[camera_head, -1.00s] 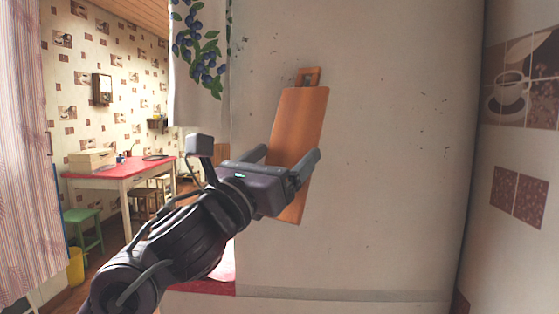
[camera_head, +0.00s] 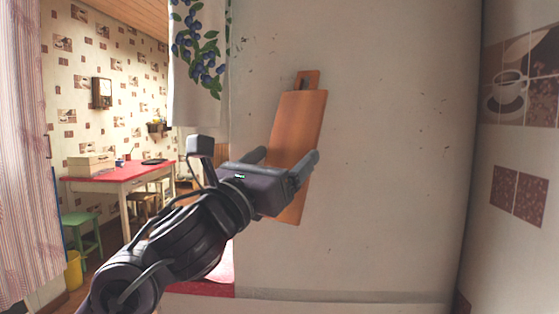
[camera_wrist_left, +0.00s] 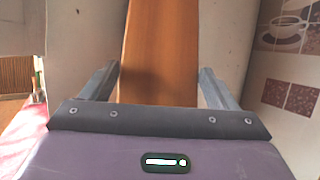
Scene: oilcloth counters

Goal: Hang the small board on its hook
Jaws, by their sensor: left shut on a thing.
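The small board (camera_head: 299,120) is an orange-brown wooden plank with a short handle (camera_head: 307,79) at its top, and the handle has a hole. My left gripper (camera_head: 285,157) is shut on the board, one finger along each long edge, below the board's middle. The board stands nearly upright, its top leaning a little right, in front of the pale wall. In the left wrist view the board (camera_wrist_left: 160,50) runs up between the two fingers. I cannot make out the hook; a dark patch shows in the handle's hole. My right gripper is not in view.
The pale wall (camera_head: 390,180) right of the board is bare. A tiled wall (camera_head: 520,190) closes the right side. A curtain with blue berries (camera_head: 200,50) hangs left of the board. A red-topped table (camera_head: 120,175) and a green stool (camera_head: 82,225) stand far left.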

